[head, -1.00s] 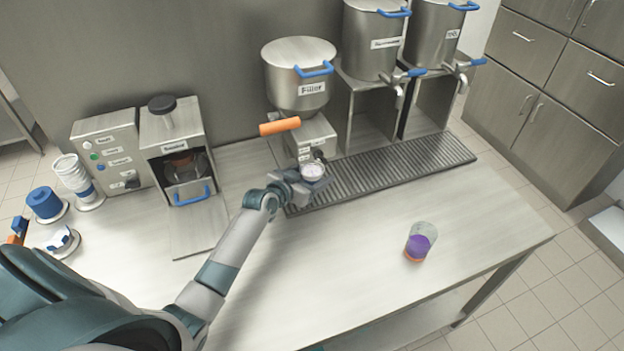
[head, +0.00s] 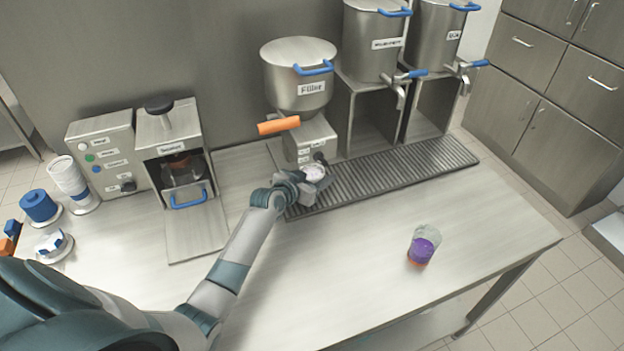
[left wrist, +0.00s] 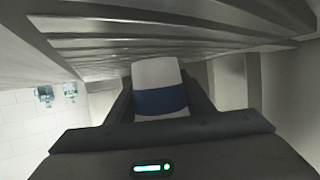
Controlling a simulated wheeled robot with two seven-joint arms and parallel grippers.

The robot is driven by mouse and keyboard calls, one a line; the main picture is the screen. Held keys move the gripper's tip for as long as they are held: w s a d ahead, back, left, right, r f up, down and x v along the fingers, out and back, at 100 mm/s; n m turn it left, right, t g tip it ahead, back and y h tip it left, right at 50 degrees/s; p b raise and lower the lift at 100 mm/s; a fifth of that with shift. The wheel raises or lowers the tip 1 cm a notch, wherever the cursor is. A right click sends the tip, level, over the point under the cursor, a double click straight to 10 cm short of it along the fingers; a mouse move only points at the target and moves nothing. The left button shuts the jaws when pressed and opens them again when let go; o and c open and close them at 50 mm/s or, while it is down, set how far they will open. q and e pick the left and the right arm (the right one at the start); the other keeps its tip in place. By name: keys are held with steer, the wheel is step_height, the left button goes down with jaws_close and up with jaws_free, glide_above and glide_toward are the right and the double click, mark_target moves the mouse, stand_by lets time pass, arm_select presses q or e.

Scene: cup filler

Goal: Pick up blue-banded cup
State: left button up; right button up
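The blue-banded cup (left wrist: 160,88) is white with a wide blue band and fills the space between my left gripper's fingers in the left wrist view. No clear gap shows on either side of it. In the head view the cup (head: 313,172) shows mainly its pale round opening, below the filler's outlet (head: 312,147), at the left end of the grate. My left gripper (head: 319,171) is around it, one finger on its far side and one on its near side. Whether its base touches the grate is hidden. My right gripper is not in view.
The slatted drip grate (head: 400,168) runs rightward under two tapped tanks. A clear cup with purple and orange contents (head: 422,245) stands at the front right. A sealing machine (head: 172,140), stacked cups (head: 68,177) and a blue lid stack (head: 40,206) stand left. The middle counter is clear.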

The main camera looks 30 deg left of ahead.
arm_select(q)
steer(key=c, duration=0.6)
steer(key=shift+c, duration=0.2)
steer(key=shift+r, duration=0.1)
steer(key=shift+r+p, duration=0.95)
steer(key=shift+p, duration=0.05)
steer(key=s+p, duration=0.2)
steer(key=s, duration=0.3)
steer(key=s+a+p, duration=0.1)
steer(key=s, duration=0.5)
steer(key=s+a+p, duration=0.1)
steer(key=s+p, duration=0.1)
steer(key=s, duration=0.3)
steer(key=shift+s+a+f+p, duration=0.1)
steer(key=shift+s+f+p, duration=0.1)
steer(key=shift+p, duration=0.1)
steer(key=shift+s+a, duration=0.15)
steer(key=shift+s, duration=0.6)
